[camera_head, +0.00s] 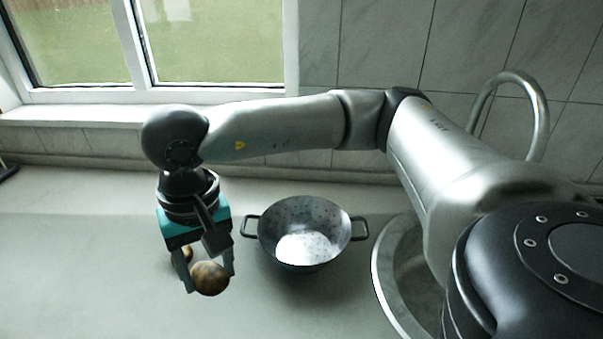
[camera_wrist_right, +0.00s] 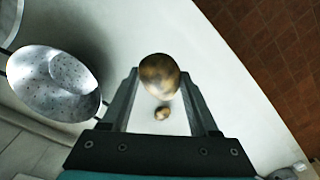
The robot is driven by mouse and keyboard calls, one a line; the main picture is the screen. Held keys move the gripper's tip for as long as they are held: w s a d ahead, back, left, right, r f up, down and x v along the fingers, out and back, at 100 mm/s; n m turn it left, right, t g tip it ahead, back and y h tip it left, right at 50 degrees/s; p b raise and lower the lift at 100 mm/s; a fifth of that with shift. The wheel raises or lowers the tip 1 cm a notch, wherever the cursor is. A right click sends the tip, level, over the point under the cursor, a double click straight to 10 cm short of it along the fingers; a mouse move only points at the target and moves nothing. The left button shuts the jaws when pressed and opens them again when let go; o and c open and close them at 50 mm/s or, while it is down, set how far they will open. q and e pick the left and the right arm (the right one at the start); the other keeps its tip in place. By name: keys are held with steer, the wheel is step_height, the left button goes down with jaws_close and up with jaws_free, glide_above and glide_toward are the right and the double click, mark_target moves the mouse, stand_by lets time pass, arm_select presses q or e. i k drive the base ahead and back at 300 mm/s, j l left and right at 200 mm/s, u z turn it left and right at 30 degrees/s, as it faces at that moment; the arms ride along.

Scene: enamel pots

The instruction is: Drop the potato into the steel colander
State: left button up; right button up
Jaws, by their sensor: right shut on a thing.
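A brown, mottled potato (camera_head: 210,279) sits between the fingertips of my right gripper (camera_head: 206,277), which is shut on it. The potato (camera_wrist_right: 159,76) also shows between the fingers in the right wrist view. The steel colander (camera_head: 296,226), grey with small holes and two side handles, stands upright on the counter, to the right of the gripper. It appears at the left in the right wrist view (camera_wrist_right: 45,85). The potato is apart from the colander. My left gripper is not in view.
A smaller brown round thing (camera_wrist_right: 162,113) shows beyond the held potato, apparently on the counter (camera_head: 90,250). A round sink (camera_head: 392,283) with a curved tap (camera_head: 541,110) is right of the colander. A window (camera_head: 205,45) is behind.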

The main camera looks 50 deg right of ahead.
mark_target(315, 251)
steer(key=z, duration=1.55)
